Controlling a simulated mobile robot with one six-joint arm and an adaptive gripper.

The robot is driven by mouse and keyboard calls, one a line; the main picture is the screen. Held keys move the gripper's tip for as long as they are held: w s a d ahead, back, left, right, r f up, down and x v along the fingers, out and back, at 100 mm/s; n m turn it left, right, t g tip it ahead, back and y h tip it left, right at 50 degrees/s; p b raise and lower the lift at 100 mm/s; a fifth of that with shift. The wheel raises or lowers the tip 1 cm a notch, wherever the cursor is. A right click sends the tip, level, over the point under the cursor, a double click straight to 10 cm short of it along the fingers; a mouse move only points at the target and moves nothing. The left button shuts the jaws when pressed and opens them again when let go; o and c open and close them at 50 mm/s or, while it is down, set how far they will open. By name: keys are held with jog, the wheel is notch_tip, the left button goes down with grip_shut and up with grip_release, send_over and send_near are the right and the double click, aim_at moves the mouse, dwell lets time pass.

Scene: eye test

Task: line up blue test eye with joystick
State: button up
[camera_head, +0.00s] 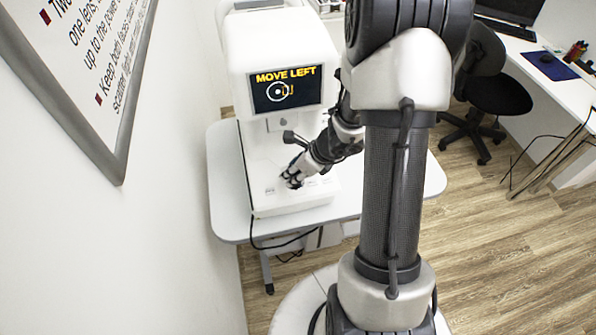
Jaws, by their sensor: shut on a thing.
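The white eye test machine (283,48) stands on a table, its screen (287,88) facing me. The screen reads "MOVE LEFT" in orange. I cannot make out a blue test eye. My gripper (293,179) is low over the machine's white base, shut on what looks like the joystick, which its fingers mostly hide. My arm comes down to it from the right.
The machine stands on a pale table (226,190) with a dark cable hanging off its front. A wall with a framed text board (100,60) is close on the left. A black chair (495,90) and a white desk (560,85) stand at right. Wooden floor is open at lower right.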

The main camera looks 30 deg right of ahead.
jog(key=shift+w+a, duration=0.45)
jog(key=shift+w, duration=0.05)
dwell(0.4)
jog(key=o, duration=1.1)
jog(key=shift+o, duration=0.2)
